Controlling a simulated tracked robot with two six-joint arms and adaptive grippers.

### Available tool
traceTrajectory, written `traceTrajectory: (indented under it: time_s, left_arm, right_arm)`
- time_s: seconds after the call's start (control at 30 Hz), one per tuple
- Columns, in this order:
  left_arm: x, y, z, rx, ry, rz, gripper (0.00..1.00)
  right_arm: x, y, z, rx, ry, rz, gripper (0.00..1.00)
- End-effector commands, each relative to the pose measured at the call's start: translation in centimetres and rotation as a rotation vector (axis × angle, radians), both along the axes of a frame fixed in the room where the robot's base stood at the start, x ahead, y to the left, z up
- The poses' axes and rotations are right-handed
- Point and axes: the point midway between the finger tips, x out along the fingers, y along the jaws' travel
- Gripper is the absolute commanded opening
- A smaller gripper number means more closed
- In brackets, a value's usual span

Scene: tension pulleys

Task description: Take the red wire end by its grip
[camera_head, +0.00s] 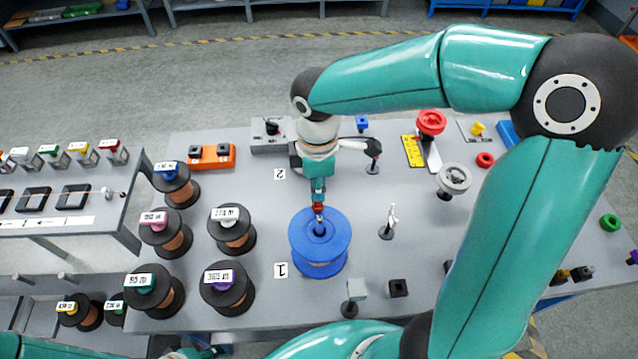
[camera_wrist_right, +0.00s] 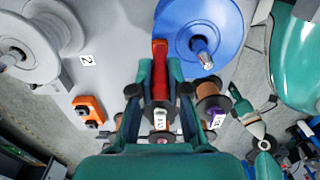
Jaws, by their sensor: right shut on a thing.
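The red grip of the wire end (camera_wrist_right: 160,78) stands between the two fingers of my right gripper in the right wrist view. In the head view only a small red piece (camera_head: 319,208) shows at the fingertips. My right gripper (camera_head: 318,200) is shut on it, pointing down just above the far part of the blue spool (camera_head: 337,252). The fingers also show in the wrist view (camera_wrist_right: 160,92). The wire itself cannot be made out. Part of my left arm shows at the bottom left edge of the head view; its fingers are not clear.
Several copper-wound spools with labels, such as a purple-labelled one (camera_head: 228,290), stand left of the blue spool. A white pointed tool on a stand (camera_head: 388,222) is close on its right. An orange block (camera_head: 211,156) lies at the back left.

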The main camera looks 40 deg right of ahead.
Motion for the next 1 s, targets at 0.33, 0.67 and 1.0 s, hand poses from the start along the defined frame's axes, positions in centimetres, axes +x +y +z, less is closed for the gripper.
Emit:
traceTrajectory:
  time_s: [0.33, 0.67, 1.0]
  left_arm:
    - [0.0, 0.0, 0.0, 0.0, 0.0, 0.0, 0.4]
    - [0.0, 0.0, 0.3, 0.0, 0.0, 0.0, 0.4]
    - [0.0, 0.0, 1.0, 0.0, 0.0, 0.0, 0.4]
  right_arm:
    - [-0.1, 0.0, 0.0, 0.001, 0.001, -0.001, 0.0]
    - [-0.1, 0.0, 0.3, 0.001, 0.001, -0.001, 0.0]
    - [0.0, 0.0, 1.2, 0.001, 0.001, -0.001, 0.0]
